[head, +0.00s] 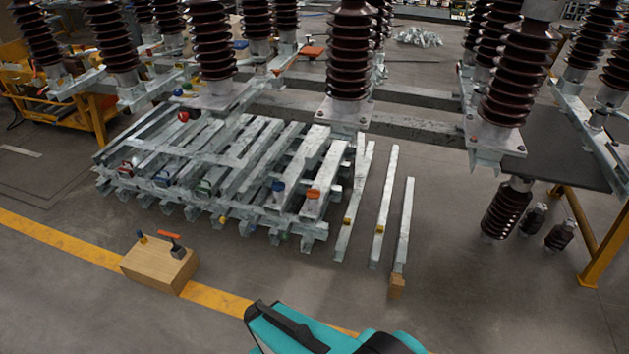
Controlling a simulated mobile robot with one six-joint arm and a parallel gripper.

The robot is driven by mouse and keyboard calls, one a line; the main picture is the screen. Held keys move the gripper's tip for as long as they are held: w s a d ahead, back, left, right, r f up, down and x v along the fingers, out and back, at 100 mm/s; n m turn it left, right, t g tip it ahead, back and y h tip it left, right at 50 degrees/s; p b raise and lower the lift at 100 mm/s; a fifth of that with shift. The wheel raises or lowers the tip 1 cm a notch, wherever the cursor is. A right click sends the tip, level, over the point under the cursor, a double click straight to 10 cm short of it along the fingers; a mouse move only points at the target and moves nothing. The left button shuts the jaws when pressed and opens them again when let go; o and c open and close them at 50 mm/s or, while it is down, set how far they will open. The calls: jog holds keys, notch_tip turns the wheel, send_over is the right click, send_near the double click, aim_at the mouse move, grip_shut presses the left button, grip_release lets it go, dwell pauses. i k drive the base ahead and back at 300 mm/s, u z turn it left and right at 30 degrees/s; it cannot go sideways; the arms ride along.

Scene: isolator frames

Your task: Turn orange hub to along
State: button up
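Orange parts show in a few places in the head view, and I cannot tell for sure which is the hub. A small orange bar (169,235) sits on top of a dark post (177,250) on a wooden block (155,268) on the floor at lower left. It lies roughly left to right in the picture. An orange knob (313,194) sits on a beam end at the front right of the stacked metal beams. Teal and black parts of my own body show at the bottom edge. My gripper's fingers are not in view.
Brown insulators (350,60) stand on steel frames behind. The floor around the block is clear, crossed by a yellow line (60,237).

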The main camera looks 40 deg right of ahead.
aim_at(313, 194)
jog(key=z, duration=0.65)
jog(key=i, duration=1)
jog(key=z, duration=0.65)
